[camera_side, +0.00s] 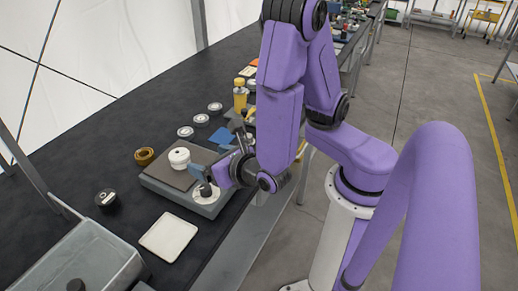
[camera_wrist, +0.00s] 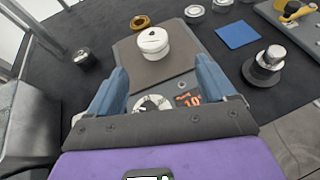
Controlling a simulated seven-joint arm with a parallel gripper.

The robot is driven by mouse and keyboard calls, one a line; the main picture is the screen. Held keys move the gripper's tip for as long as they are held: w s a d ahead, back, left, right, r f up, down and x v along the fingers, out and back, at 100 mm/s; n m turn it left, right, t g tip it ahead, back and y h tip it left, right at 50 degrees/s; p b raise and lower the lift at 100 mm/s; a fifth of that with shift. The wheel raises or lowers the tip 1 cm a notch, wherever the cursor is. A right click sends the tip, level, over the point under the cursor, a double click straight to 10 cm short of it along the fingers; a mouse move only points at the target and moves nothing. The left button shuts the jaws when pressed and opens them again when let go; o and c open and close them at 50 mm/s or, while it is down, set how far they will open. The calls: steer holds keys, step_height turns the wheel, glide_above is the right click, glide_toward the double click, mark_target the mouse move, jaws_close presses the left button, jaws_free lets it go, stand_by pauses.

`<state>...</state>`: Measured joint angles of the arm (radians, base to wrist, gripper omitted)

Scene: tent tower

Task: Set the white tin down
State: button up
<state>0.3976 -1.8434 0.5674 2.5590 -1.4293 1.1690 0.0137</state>
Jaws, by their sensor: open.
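The white tin (camera_side: 179,158) stands upright on the brown top plate (camera_side: 165,171) of a grey device that looks like a scale. In the wrist view the white tin (camera_wrist: 152,42) sits beyond my fingertips, near the far side of the brown plate (camera_wrist: 165,72). My gripper (camera_side: 205,180) is over the front part of the device, next to its dial. In the wrist view my gripper (camera_wrist: 160,84) has its two blue fingers apart, with nothing between them. The tin is clear of both fingers.
A brown ring (camera_side: 145,156) and a dark tin (camera_side: 107,198) lie left of the device. A white square tile (camera_side: 168,237) is in front. A blue square (camera_side: 222,137), several small round tins and a yellow bottle (camera_side: 240,98) stand behind. A grey bin (camera_side: 90,262) is at lower left.

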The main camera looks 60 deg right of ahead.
steer(key=s+d+r+m+g+h, duration=0.25)
steer(key=s+d+m+g, duration=0.55)
steer(key=m, duration=0.4)
steer(key=s+a+r+m+g+y, duration=0.2)
steer(key=s+r+m+g+y, duration=0.2)
steer(key=s+m+y, duration=0.2)
steer(key=shift+s+a+m+g, duration=0.25)
steer(key=shift+s+m+g, duration=0.15)
steer(key=shift+s+m, duration=0.65)
steer(key=shift+r, duration=0.1)
